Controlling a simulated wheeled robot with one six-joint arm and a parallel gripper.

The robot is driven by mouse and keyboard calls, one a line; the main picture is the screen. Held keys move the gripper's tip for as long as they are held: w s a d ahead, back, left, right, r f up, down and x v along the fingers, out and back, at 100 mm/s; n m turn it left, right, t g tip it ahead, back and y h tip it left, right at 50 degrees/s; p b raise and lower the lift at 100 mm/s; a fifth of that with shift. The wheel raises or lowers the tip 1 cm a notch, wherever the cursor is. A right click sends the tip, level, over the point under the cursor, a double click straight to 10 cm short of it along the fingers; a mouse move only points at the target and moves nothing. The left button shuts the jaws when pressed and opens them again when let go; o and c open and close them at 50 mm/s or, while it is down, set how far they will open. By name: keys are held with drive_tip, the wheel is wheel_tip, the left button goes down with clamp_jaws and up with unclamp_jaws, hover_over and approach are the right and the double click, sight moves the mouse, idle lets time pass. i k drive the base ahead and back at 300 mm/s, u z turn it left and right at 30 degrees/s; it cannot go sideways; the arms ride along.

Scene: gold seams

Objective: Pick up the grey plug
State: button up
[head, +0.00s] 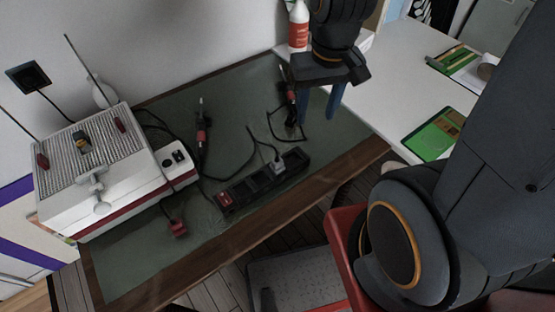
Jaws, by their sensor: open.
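The grey plug (278,165) is small and sits at the right part of a black power strip (250,188) with a red switch at its left end. A dark cable runs from the plug toward the upper left. My gripper (317,121) is above the right part of the green-topped bench, with its two blue fingers apart and pointing down. It is empty and appears to the upper right of the plug, not touching it. The exact height of the fingers over the bench cannot be told.
A white ribbed-top device (92,170) stands at the left of the bench (130,270). Two red-and-black tools (202,135) with cables lie behind the strip. A red plug (178,228) lies nearer the front. A white-and-red bottle (298,28) stands at the back.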

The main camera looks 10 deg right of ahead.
sight(276, 166)
drive_tip(key=u, duration=0.85)
drive_tip(key=k, duration=0.75)
drive_tip(key=z, duration=0.75)
drive_tip(key=i, duration=0.45)
drive_tip(key=u, duration=0.1)
